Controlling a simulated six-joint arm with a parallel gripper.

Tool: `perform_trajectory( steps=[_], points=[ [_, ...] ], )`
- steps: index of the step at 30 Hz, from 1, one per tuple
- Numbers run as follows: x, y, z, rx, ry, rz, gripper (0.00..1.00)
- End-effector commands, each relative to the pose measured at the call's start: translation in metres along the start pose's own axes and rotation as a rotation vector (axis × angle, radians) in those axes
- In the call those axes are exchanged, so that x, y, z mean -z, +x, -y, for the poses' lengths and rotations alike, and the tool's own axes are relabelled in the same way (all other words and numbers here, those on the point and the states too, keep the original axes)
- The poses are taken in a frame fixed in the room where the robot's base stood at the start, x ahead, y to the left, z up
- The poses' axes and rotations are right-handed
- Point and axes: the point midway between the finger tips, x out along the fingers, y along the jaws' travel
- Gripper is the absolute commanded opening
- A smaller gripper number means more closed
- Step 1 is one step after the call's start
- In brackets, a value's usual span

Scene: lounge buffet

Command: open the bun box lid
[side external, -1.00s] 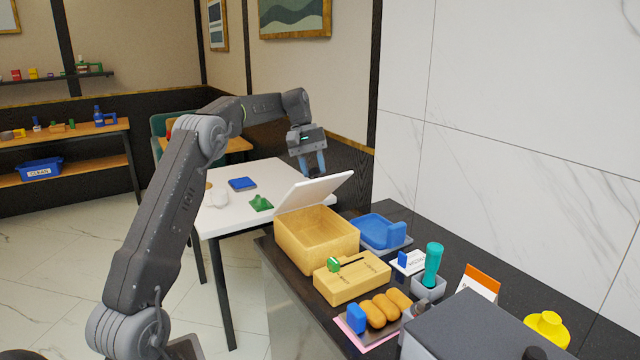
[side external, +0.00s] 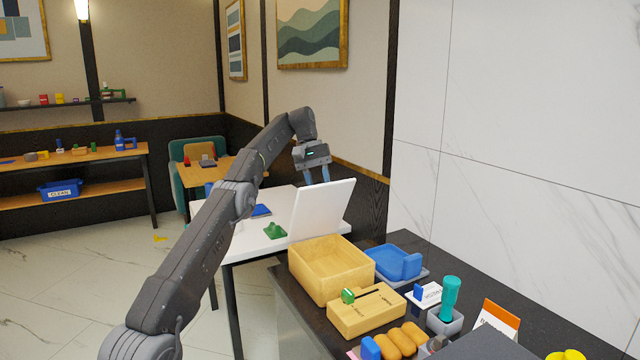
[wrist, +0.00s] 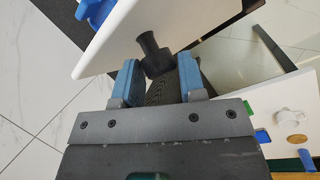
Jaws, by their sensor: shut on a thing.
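The bun box (side external: 322,287) is a pale wooden box on the dark counter in the side view, its inside visible and looking empty. Its white lid (side external: 322,210) stands steeply raised at the back edge of the box. In the wrist view the lid (wrist: 195,25) crosses the top, with a black knob (wrist: 152,50) sticking out of it. My gripper (side external: 318,177) is behind the lid's upper edge in the side view, fingers pointing down. In the wrist view its blue fingers (wrist: 160,82) are shut on the knob, one on each side. The side view hides the knob.
A wooden block with a green knob (side external: 348,296) sits in front of the box. A blue tray (side external: 398,262) stands to its right. Buns (side external: 402,341) and a teal-handled tool (side external: 451,298) are nearer. A white table (side external: 240,248) lies behind the box.

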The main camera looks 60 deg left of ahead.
Motion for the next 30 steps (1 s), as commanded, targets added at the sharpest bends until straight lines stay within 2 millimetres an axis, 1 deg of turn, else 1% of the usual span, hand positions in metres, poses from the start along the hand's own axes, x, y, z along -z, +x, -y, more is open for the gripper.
perform_trajectory(
  steps=[1,17,18,23,24,30],
  points=[
    [0.0058,0.0055,0.0101,0.017,-0.019,0.007,0.0],
    [0.0052,0.0058,0.0118,0.019,-0.018,0.017,0.0],
    [0.0051,0.0058,0.0119,0.02,-0.019,0.017,0.4],
    [0.0051,0.0057,0.0114,0.019,-0.019,0.016,0.55],
    [0.0049,0.0054,0.011,0.018,-0.018,0.015,0.57],
    [0.0039,0.0037,0.0088,0.015,-0.014,0.01,0.57]
  ],
)
